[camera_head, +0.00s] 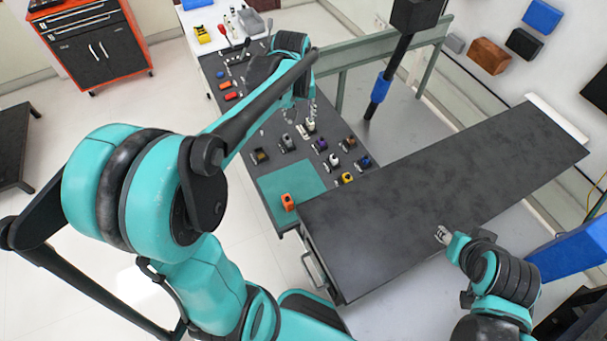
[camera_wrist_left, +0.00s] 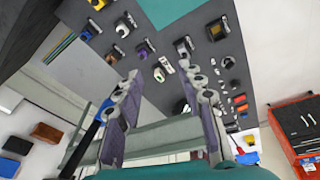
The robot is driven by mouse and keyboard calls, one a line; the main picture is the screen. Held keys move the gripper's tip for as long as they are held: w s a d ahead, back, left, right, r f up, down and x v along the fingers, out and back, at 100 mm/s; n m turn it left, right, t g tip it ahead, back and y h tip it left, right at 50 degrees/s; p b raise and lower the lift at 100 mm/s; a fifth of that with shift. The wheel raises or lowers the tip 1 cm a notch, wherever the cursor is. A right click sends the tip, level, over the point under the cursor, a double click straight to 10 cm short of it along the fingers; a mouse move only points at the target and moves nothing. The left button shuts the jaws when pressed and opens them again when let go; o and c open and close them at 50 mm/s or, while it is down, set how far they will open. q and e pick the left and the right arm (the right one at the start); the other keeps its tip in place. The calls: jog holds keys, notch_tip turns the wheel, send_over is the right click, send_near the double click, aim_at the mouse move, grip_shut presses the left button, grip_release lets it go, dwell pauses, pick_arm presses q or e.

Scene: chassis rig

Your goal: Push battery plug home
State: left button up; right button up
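Several small connectors sit on the dark bench; I cannot tell which is the battery plug. An orange one (camera_head: 287,201) is on the teal mat (camera_head: 305,177). Others are purple (camera_head: 319,145), yellow (camera_head: 345,178) and blue (camera_head: 364,162). A white piece (camera_head: 311,125) stands close to my left gripper (camera_head: 301,112) and shows beyond its fingertips in the wrist view (camera_wrist_left: 166,64). My left gripper's fingers (camera_wrist_left: 160,82) are spread apart, with nothing held between them. My right gripper (camera_head: 442,235) is over the dark panel, apart from the connectors; its opening is too small to judge.
A large dark panel (camera_head: 430,200) fills the right of the bench. A green frame (camera_head: 385,50) and a dark post with a blue sleeve (camera_head: 379,88) stand behind. Red pieces (camera_head: 230,96) and tools lie at the bench's far end. An orange cabinet (camera_head: 95,45) stands far left.

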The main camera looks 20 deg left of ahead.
pick_arm(q)
jog(key=s+d+m+t, duration=0.2)
jog(key=s+d+m, duration=0.1)
jog(key=s, duration=0.6)
jog(key=s+d+m+t, duration=0.2)
jog(key=s+d, duration=0.4)
jog(key=s, duration=0.3)
jog(key=shift+d+f+m+h, duration=0.2)
jog(key=shift+d+m+h, duration=0.1)
jog(key=shift+m, duration=0.3)
jog(key=shift+a, duration=0.1)
